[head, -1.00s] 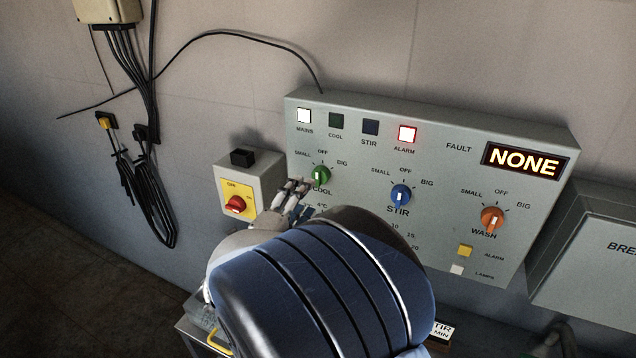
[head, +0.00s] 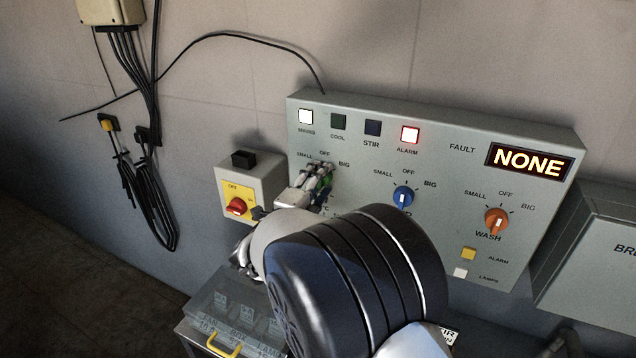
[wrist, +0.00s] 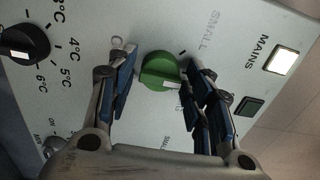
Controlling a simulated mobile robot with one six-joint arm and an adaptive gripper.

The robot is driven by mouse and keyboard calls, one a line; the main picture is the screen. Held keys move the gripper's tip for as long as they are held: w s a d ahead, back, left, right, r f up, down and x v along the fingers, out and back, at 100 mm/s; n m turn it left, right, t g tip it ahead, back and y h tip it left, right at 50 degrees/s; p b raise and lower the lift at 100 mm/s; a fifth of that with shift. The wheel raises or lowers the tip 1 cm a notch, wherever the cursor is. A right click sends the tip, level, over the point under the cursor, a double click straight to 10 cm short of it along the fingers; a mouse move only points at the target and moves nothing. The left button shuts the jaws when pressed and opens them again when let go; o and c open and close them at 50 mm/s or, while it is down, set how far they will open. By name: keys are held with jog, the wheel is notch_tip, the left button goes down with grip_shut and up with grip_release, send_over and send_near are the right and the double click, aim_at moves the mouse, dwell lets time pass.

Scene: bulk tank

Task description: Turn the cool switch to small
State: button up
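The green cool switch (wrist: 160,70) is on the grey control panel (head: 440,240). In the wrist view it sits between the two fingers of my gripper (wrist: 163,82), with narrow gaps on both sides. Its white mark is at its lower right edge there. The cool SMALL label (wrist: 212,30) is up and right of the switch. The right finger hides the OFF side. In the head view my gripper (head: 321,172) is at the panel and covers most of the switch; only a bit of green shows. My gripper is open around the switch.
The blue stir switch (head: 403,197) and orange wash switch (head: 497,221) are to the right. A black thermostat dial (wrist: 24,44) is close by. The alarm lamp (head: 410,134) is lit red; the display (head: 528,162) reads NONE.

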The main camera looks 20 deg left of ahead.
jog(key=c, duration=0.8)
jog(key=shift+n, duration=0.3)
jog(key=n+p, duration=0.5)
jog(key=n, duration=0.4)
jog(key=shift+n, duration=0.3)
jog(key=o, duration=1.1)
